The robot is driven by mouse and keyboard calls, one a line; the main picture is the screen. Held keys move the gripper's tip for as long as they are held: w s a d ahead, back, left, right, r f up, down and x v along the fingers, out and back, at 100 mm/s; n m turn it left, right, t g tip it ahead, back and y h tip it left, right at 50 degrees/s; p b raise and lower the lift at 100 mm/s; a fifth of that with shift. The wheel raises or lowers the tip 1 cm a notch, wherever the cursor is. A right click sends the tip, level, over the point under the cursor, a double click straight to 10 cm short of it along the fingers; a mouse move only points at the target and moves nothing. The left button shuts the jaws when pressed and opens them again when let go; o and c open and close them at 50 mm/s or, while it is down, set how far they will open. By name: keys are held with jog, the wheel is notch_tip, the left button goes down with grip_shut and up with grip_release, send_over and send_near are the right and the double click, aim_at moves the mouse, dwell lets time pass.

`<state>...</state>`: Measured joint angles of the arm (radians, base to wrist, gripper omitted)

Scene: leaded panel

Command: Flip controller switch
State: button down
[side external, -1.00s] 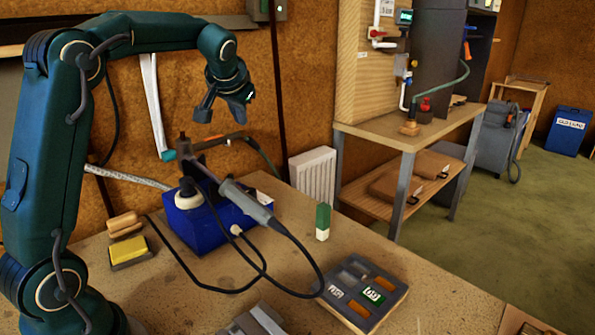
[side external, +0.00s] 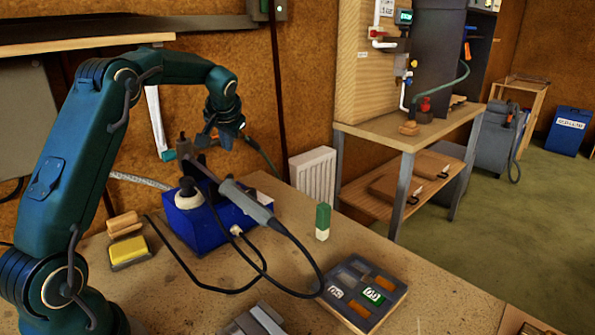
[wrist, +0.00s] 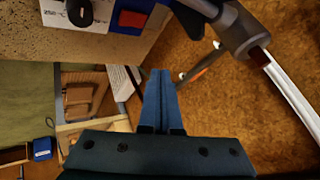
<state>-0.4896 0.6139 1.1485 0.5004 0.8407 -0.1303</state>
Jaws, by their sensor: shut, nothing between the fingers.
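The controller (side external: 195,222) is a blue box on the bench with a black knob on a pale mount. In the wrist view its blue case (wrist: 150,8) shows at the top edge, with a white "250 °C" panel (wrist: 60,14), a black knob (wrist: 78,12) and a red switch (wrist: 132,19). Which way the switch is set I cannot tell. My gripper (side external: 216,143) is above and behind the box in the side view. In the wrist view its blue fingers (wrist: 161,72) are together and empty, apart from the switch.
A soldering iron (side external: 245,201) lies across the controller's top, its cable looping over the bench. It also shows close to my gripper in the wrist view (wrist: 238,28). A yellow sponge (side external: 129,252), a green-and-white block (side external: 323,222) and a parts tray (side external: 388,284) sit on the bench.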

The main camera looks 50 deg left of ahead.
jog(key=shift+d+f, duration=0.2)
jog(key=shift+f, duration=1.15)
jog(key=shift+d+f, duration=0.15)
jog(key=shift+f, duration=1.15)
jog(key=shift+d+f, duration=0.2)
jog(key=shift+f, duration=1.15)
jog(key=shift+f, duration=0.1)
jog(key=shift+f, duration=0.35)
jog(key=shift+d+f, duration=0.1)
jog(key=shift+f, duration=0.45)
jog(key=shift+r, duration=0.9)
jog(key=shift+a+r, duration=0.2)
jog(key=shift+r, duration=1.05)
jog(key=shift+a+r, duration=0.2)
jog(key=shift+r, duration=1.05)
